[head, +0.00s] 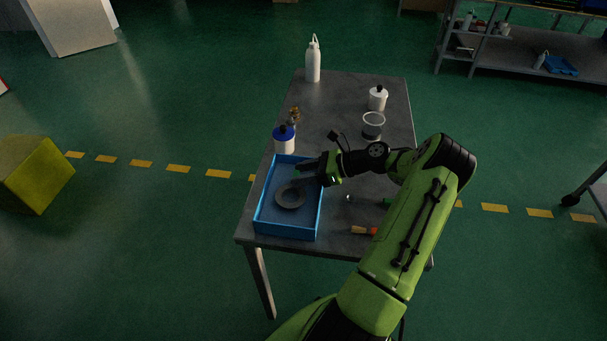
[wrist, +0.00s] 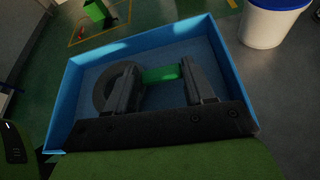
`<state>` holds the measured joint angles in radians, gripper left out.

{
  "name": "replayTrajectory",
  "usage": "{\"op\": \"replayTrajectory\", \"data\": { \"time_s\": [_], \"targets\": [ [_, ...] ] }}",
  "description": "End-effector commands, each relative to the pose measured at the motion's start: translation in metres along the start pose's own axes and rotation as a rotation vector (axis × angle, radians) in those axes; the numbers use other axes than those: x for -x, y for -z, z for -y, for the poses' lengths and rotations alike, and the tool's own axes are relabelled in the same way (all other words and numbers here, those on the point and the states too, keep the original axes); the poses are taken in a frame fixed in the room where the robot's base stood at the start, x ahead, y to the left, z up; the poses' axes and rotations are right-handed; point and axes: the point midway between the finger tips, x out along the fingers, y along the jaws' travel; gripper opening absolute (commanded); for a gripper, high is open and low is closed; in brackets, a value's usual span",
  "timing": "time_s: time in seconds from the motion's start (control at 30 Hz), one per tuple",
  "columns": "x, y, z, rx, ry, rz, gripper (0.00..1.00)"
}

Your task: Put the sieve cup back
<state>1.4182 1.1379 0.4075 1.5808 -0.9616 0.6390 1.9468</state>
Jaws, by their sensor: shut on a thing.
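My gripper (head: 308,168) is over the blue tray (head: 262,215). In the wrist view its two dark fingers (wrist: 161,73) are shut on a small green bar (wrist: 160,74), which spans the gap between them. Most of this bar is hidden in the head view. A round cup with a pale rim and a dark lower part (head: 373,125) stands upright on the table, apart from my gripper; it may be the sieve cup. A grey ring (head: 290,206) lies flat in the tray and also shows beside the left finger in the wrist view (wrist: 101,88).
A blue-lidded white jar (head: 284,144) stands just behind the tray. A white bottle (head: 313,64), a white pot with a dark knob (head: 378,101) and a small brownish item (head: 294,113) stand farther back. An orange-handled tool (head: 362,230) lies right of the tray. The middle of the table (head: 335,108) is bare.

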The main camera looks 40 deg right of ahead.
Motion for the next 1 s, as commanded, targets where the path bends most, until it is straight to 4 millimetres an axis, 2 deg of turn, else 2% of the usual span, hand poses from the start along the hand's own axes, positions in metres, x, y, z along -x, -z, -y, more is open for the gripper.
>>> {"op": "replayTrajectory", "data": {
  "time_s": [0.07, 0.1, 0.27, 0.57, 0.67, 0.9, 1.0],
  "targets": [
    [-0.001, 0.002, 0.0, -0.001, 0.0, 0.001, 0.05],
    [-0.001, 0.002, 0.0, 0.0, 0.0, 0.0, 0.56],
    [-0.001, 0.002, 0.0, -0.001, 0.0, 0.0, 0.79],
    [0.0, -0.001, 0.0, 0.0, 0.0, 0.0, 0.79],
    [0.017, -0.002, 0.001, -0.003, 0.004, 0.001, 0.79],
    [0.083, -0.004, 0.001, -0.001, 0.006, 0.003, 0.79],
    [0.103, -0.003, 0.0, -0.001, 0.004, 0.003, 0.79]
  ]
}}
